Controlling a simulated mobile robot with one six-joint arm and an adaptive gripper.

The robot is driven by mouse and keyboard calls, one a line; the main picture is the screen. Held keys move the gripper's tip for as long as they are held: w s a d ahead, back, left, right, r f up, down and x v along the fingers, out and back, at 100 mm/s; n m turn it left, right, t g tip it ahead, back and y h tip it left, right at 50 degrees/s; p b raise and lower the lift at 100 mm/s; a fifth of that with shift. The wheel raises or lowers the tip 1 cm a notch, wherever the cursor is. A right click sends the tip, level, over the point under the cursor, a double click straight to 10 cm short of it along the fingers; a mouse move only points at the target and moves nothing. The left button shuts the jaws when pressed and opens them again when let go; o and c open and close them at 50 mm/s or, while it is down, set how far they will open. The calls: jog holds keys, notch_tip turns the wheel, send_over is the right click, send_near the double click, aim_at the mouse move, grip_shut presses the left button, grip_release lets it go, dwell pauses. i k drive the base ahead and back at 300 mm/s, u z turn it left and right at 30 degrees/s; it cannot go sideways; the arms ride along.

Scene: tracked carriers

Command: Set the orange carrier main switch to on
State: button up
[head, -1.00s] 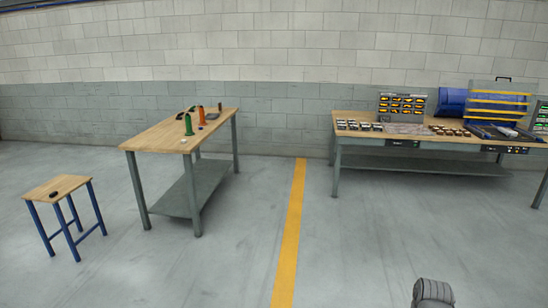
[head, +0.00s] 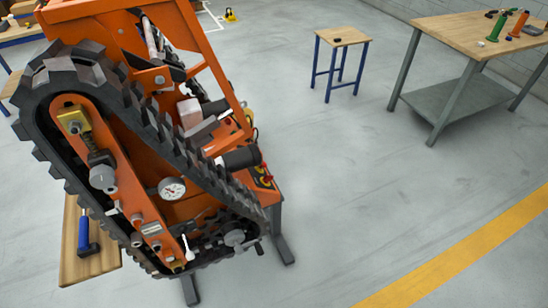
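The orange carrier (head: 140,205) fills the left of the head view, tilted, with a black rubber track (head: 62,85) around its side frame. It appears to rest on a grey stand (head: 279,245). Small red and yellow parts (head: 264,180) sit at its right end, below a dark cylinder (head: 240,158). They may be the main switch, but they are too small to tell or to read a setting. A round gauge (head: 172,188) and a white-tipped lever (head: 188,247) show on the near side. My gripper is not in view.
A wooden board or bench (head: 72,240) with a blue-handled tool (head: 84,232) is at lower left. A small blue-legged stool (head: 341,38) stands behind. A workbench (head: 470,35) with green and orange items is at upper right. The floor between is clear, crossed by a yellow line (head: 470,250).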

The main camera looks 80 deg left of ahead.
aim_at(267, 179)
jog(key=u, duration=2.8)
jog(key=i, duration=1)
jog(key=u, duration=0.05)
jog(key=k, duration=0.1)
jog(key=z, duration=0.05)
